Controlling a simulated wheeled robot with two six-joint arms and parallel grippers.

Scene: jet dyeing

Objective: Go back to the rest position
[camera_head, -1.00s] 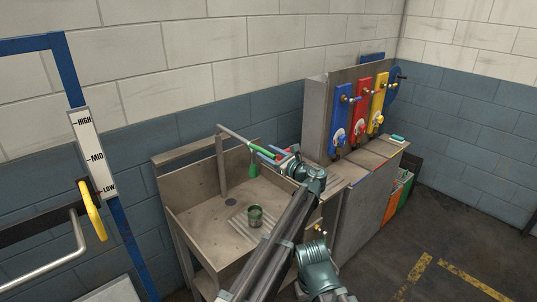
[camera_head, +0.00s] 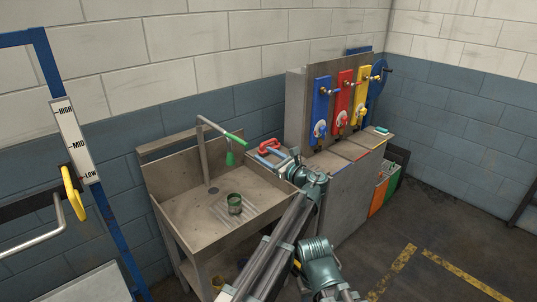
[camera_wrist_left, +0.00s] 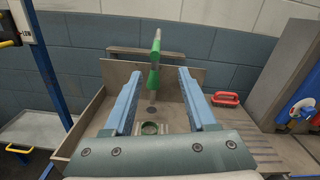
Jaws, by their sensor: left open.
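My left gripper (camera_head: 268,156) is open and empty, above the right side of the sink in the head view. Its two light blue fingers stand apart in the left wrist view (camera_wrist_left: 159,73). A dark green can (camera_head: 235,204) stands in the sink below. My right gripper is not in view.
The metal sink (camera_head: 185,215) stands against the wall. Blue, red and yellow valve panels (camera_head: 343,95) stand further right. A blue frame with a yellow lever (camera_head: 72,192) is at the left. The floor (camera_head: 450,225) at right is clear.

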